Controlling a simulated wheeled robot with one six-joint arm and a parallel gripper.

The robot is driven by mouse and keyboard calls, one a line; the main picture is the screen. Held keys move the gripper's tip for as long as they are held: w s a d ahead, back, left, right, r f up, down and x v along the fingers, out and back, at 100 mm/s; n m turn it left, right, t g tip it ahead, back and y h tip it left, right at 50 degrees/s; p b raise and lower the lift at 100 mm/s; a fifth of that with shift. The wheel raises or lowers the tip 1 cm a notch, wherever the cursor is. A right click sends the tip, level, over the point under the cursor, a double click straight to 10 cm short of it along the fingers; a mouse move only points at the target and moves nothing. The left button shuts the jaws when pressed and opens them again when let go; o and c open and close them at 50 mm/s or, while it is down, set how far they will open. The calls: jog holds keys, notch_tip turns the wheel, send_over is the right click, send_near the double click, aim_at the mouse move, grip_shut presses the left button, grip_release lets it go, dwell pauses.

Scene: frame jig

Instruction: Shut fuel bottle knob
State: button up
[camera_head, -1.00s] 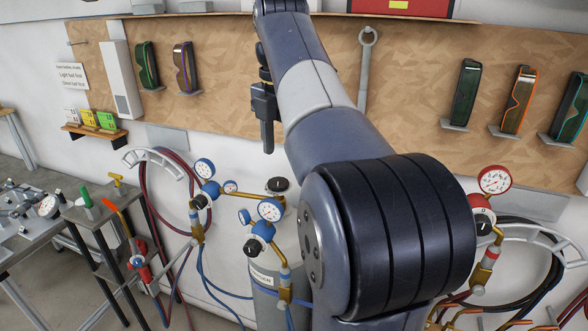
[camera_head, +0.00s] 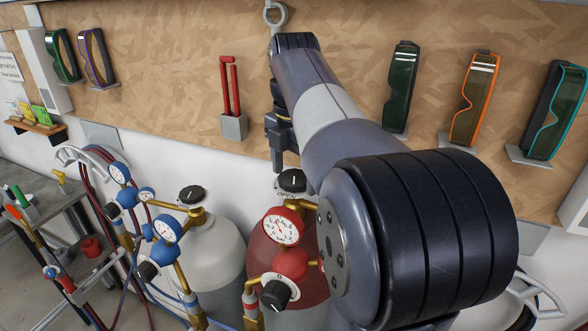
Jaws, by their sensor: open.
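The red fuel bottle (camera_head: 258,250) stands in the lower middle, partly hidden behind my arm and its own gauge. Its black top knob (camera_head: 292,181) has a white pointer line, and the letters "OPEN" show on the rim below it. A red regulator with a round gauge (camera_head: 281,227) and a black adjusting knob (camera_head: 275,294) is fixed to the front. My gripper (camera_head: 277,160) is just above and slightly left of the top knob in the picture, pointing down. It is open and holds nothing; the gap between its fingers is hard to see from here.
The grey oxygen bottle (camera_head: 215,262) with its black knob (camera_head: 190,194) and blue gauges (camera_head: 167,228) stands close on the left. A wooden board (camera_head: 180,100) with goggles (camera_head: 402,88) and a red-handled tool (camera_head: 231,90) hangs behind. Hoses and a metal table are further left.

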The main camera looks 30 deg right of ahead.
jog(key=shift+c, duration=0.5)
jog(key=c, duration=0.9)
